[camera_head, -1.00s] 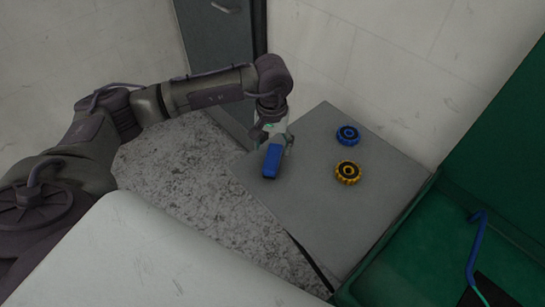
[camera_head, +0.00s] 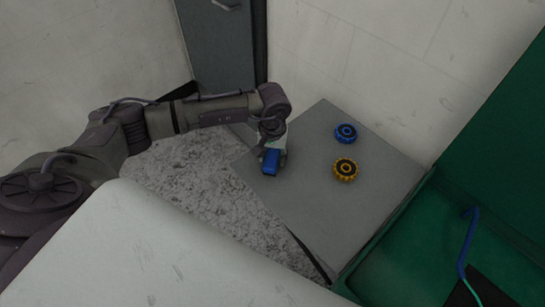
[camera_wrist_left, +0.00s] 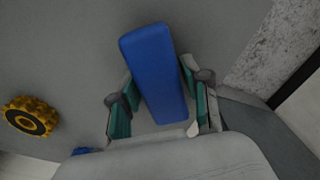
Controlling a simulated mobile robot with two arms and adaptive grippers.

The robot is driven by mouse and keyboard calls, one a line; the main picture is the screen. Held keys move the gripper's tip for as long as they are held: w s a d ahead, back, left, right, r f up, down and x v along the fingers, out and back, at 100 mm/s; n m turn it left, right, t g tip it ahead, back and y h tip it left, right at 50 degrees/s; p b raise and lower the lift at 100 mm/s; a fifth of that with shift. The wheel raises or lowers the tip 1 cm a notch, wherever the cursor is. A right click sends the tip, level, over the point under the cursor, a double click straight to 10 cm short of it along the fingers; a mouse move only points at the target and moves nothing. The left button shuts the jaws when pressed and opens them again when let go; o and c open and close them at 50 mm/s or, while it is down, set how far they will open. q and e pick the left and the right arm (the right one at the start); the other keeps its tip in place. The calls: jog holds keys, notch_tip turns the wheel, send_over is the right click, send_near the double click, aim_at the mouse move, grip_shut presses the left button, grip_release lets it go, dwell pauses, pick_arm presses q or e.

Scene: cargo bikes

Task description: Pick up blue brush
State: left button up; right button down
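The blue brush (camera_head: 270,162) shows as a blue block on the grey tabletop, near its left edge. In the left wrist view the blue brush (camera_wrist_left: 157,72) lies lengthwise between the two green-padded fingers. My left gripper (camera_head: 272,153) is low over the brush and hides part of it. In the wrist view the left gripper (camera_wrist_left: 160,95) is open, with one finger on each side of the brush and narrow gaps. I cannot tell whether a fingertip touches it. My right gripper is not in view.
A blue-black wheel (camera_head: 346,133) and a yellow-black wheel (camera_head: 345,169) sit on the grey table (camera_head: 310,215), right of the brush. A wall stands behind the table. A green container (camera_head: 410,265) with a blue-green curved item (camera_head: 468,245) is at the right.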

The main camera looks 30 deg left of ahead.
aim_at(273, 154)
pick_arm(q)
jog(key=c, duration=0.6)
jog(key=shift+c, duration=0.2)
jog(key=shift+r, duration=0.1)
jog(key=shift+w+r+b, duration=0.1)
jog(key=shift+r+b, duration=0.35)
jog(key=shift+r, duration=0.1)
notch_tip(273, 154, up, 3)
jog(key=shift+f+b, duration=0.1)
jog(key=shift+b, duration=0.7)
jog(key=s+d+r+b, duration=0.3)
jog(key=d+r, duration=0.4)
jog(key=d, duration=0.4)
jog(key=shift+s+b, duration=0.35)
jog(key=shift+s, duration=0.3)
